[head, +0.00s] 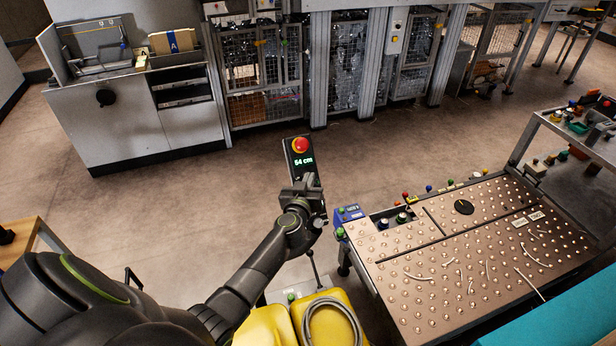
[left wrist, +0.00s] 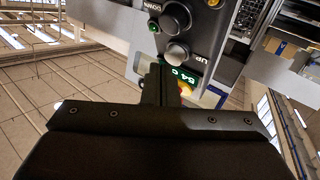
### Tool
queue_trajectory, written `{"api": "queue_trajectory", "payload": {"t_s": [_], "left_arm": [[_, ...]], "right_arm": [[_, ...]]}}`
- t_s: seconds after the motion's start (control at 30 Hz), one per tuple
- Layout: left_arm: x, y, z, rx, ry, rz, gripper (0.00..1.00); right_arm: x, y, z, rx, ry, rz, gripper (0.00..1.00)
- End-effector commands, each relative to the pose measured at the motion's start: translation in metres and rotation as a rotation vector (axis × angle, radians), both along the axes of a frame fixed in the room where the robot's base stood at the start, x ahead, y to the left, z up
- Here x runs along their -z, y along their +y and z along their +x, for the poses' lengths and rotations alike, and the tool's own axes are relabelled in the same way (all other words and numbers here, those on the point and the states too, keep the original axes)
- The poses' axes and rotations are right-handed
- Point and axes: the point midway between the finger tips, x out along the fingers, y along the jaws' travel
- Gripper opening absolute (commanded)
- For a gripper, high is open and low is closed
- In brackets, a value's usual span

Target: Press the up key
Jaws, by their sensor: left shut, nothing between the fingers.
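A dark control box (head: 294,170) stands upright, with a red stop button (head: 300,145) on top and a green display (head: 303,161) reading 54 cm. In the left wrist view its face appears upside down. The up key (left wrist: 177,52) is a round dark knob beside the label UP; a similar knob, the down key (left wrist: 177,19), sits above it in that picture. My left gripper (head: 301,186) is shut and empty in front of the box. Its fingertips (left wrist: 162,62) show close to the up key; I cannot tell whether they touch it. My right gripper is out of view.
Yellow cases (head: 330,315) with a grey hose lie below the arm. Wire cages (head: 262,65) stand behind. The floor (head: 220,180) around the control box is mostly clear.

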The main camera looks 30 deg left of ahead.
Motion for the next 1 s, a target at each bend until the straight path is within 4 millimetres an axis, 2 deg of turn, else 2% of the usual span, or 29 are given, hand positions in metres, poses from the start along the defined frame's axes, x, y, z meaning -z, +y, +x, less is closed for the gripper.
{"api": "queue_trajectory", "payload": {"t_s": [1.0], "left_arm": [[0.0064,0.0054,0.0053,0.001,0.0,0.0,0.0]], "right_arm": [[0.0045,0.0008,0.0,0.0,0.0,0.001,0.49]]}}
